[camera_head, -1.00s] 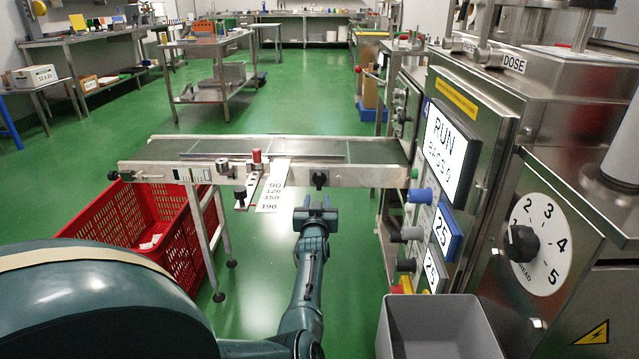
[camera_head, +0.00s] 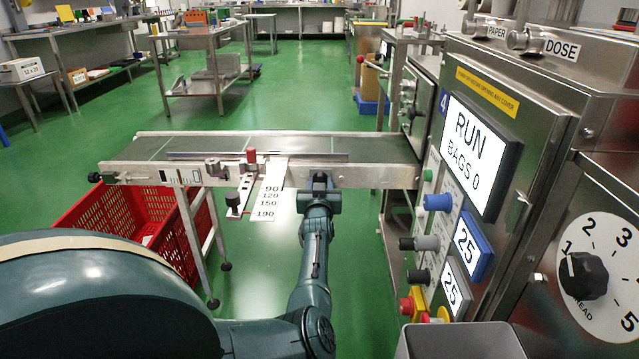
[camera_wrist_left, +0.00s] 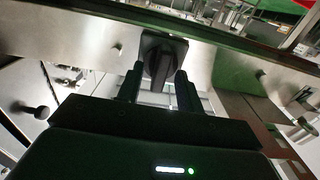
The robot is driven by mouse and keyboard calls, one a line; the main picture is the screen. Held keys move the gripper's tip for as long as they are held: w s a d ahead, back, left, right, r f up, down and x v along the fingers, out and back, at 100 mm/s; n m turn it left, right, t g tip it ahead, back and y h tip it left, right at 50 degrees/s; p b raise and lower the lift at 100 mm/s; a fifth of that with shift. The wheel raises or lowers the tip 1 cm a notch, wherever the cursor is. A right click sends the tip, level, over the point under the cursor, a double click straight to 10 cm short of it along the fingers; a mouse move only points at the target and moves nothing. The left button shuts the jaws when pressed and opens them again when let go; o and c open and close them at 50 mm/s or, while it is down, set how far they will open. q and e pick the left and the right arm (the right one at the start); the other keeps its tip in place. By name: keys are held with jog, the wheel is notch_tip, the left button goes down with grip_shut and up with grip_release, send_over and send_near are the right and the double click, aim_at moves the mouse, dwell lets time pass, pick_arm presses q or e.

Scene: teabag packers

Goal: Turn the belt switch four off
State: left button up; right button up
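The belt switch is a black rotary knob (camera_wrist_left: 160,62) on a dark square plate, on the steel side rail of the conveyor belt (camera_head: 370,148). In the wrist view its grip bar stands roughly upright. My left gripper (camera_wrist_left: 158,90) is open, with one finger on each side of the knob's grip bar and a visible gap to each side. In the head view my left gripper (camera_head: 319,192) is right at the front rail and covers most of the switch. Whether the fingertips touch the plate I cannot tell. My right gripper is not in view.
A packing machine (camera_head: 500,100) with a RUN display (camera_head: 470,150), coloured knobs and a dial (camera_head: 583,275) stands at the right. A red crate (camera_head: 125,230) is under the belt's left end. A numbered scale (camera_head: 268,203) hangs left of my gripper. A grey bin (camera_head: 460,342) is at the bottom.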

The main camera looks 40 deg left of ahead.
pick_arm(q)
jog(key=shift+w, duration=0.1)
jog(key=shift+c, duration=0.5)
grip_shut()
